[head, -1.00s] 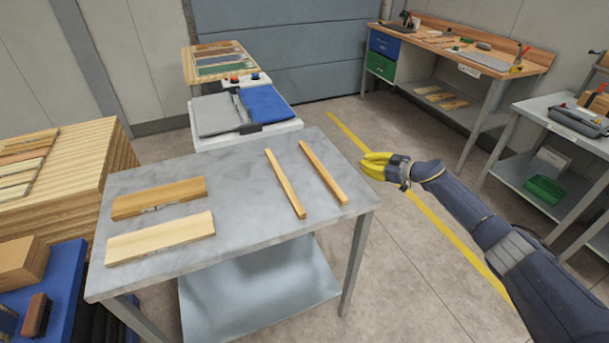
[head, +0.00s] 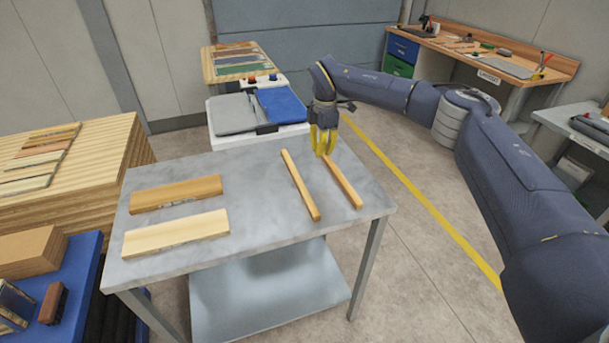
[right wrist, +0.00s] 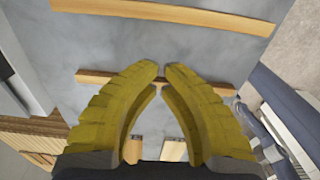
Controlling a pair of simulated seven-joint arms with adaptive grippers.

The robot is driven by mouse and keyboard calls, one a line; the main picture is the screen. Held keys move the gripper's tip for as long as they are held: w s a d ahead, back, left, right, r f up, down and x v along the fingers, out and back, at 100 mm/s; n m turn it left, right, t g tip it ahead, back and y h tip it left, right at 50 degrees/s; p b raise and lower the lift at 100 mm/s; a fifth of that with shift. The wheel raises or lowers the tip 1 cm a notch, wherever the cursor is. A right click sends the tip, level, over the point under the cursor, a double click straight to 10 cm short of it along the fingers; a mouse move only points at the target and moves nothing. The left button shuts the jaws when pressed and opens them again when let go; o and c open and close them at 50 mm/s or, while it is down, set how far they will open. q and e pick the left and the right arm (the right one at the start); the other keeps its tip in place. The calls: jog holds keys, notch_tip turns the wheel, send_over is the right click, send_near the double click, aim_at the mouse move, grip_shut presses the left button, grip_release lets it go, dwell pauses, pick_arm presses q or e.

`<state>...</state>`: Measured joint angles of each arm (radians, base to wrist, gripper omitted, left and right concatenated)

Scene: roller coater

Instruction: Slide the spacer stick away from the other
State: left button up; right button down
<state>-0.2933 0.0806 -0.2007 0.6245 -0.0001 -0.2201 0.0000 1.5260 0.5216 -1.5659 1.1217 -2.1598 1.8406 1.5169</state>
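Two narrow wooden spacer sticks lie apart, roughly parallel, on the grey metal table (head: 265,185). One is the left stick (head: 300,185); the other is the right stick (head: 345,184). My right gripper (head: 324,155) has yellow fingers pointing down near the far end of the right stick, partly covering it. In the right wrist view one stick crosses the top (right wrist: 170,15); the other (right wrist: 108,77) passes behind the fingertips (right wrist: 161,70). A narrow gap shows between the tips, with nothing held. I cannot tell whether they touch a stick. My left gripper is not in view.
Two flat boards, one brown (head: 176,194) and one pale (head: 176,233), lie on the table's left half. A white machine with a blue pad (head: 281,105) stands behind the table. A wood stack (head: 75,150) is at left. The table's front right is clear.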

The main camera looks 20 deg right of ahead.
aim_at(289, 184)
notch_tip(289, 184, down, 9)
jog(key=shift+d+f, duration=0.1)
jog(key=shift+s+a+f, duration=0.1)
jog(key=shift+a+f, duration=0.15)
jog(key=shift+a, duration=0.35)
jog(key=shift+a+f, duration=0.2)
jog(key=shift+a, duration=0.35)
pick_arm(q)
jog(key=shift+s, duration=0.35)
pick_arm(e)
jog(key=shift+a, duration=0.85)
jog(key=a, duration=0.7)
jog(key=shift+s, duration=0.3)
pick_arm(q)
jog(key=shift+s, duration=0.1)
